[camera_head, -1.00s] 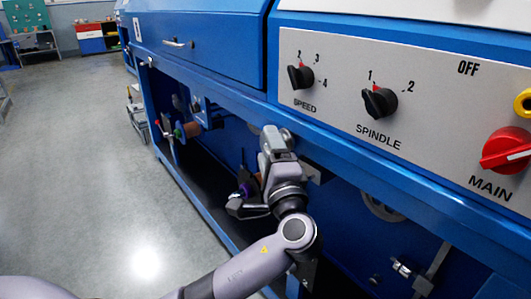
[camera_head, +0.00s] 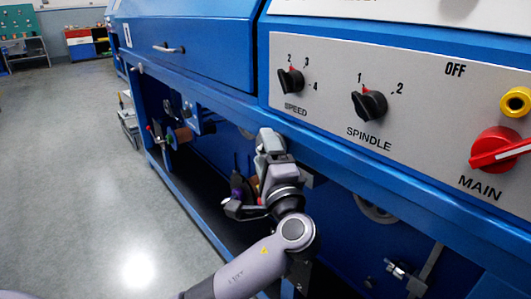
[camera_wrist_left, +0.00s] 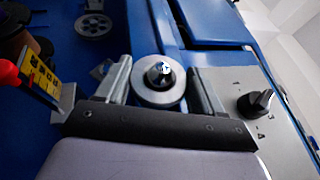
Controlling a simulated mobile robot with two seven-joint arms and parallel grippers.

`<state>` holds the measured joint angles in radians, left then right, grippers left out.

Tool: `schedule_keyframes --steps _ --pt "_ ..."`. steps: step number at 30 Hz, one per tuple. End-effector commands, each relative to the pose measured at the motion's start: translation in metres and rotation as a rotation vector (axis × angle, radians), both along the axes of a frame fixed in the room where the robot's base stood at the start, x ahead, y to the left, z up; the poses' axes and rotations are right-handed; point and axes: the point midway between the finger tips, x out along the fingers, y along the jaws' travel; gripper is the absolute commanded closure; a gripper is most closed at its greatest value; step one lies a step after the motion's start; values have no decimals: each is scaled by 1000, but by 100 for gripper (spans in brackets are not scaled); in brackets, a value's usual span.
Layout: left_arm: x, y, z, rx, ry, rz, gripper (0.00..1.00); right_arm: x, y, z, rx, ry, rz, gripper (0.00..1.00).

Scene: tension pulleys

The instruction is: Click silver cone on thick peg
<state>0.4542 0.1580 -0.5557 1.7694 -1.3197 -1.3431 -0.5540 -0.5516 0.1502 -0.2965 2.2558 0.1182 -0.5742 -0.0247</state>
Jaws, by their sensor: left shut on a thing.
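In the left wrist view, a silver round piece (camera_wrist_left: 158,88), which looks like the silver cone, has a dark centre and a shiny tip. It sits between the two grey fingers of my left gripper (camera_wrist_left: 158,92), which are closed on its sides. In the head view my left gripper (camera_head: 252,178) is at the blue machine's open front, below the control panel. There the cone cannot be made out. I cannot tell the thick peg apart; whether the shiny tip belongs to it is unclear. My right gripper is not in view.
The blue machine's panel (camera_head: 425,125) carries a SPEED knob (camera_head: 290,80), a SPINDLE knob (camera_head: 369,105) and a red MAIN switch (camera_head: 500,149). A yellow label (camera_wrist_left: 42,78) with a red part lies left in the wrist view, near a grey wheel (camera_wrist_left: 93,24). Open floor (camera_head: 70,170) is at left.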

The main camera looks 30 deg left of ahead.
Motion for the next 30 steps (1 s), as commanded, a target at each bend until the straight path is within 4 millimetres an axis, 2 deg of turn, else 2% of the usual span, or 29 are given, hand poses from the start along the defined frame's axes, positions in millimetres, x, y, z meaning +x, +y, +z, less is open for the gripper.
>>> schedule_keyframes --steps 10,11,13,14,30 --pt "1 -1 1 0 -2 -5 68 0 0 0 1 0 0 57" --pt "1 -1 1 0 -2 -5 29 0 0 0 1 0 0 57" --pt "1 -1 1 0 -2 -5 7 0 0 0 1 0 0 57" --pt "1 -1 1 0 -2 -4 3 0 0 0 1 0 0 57" --pt "-1 -4 -2 -2 1 -3 0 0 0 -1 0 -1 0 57"
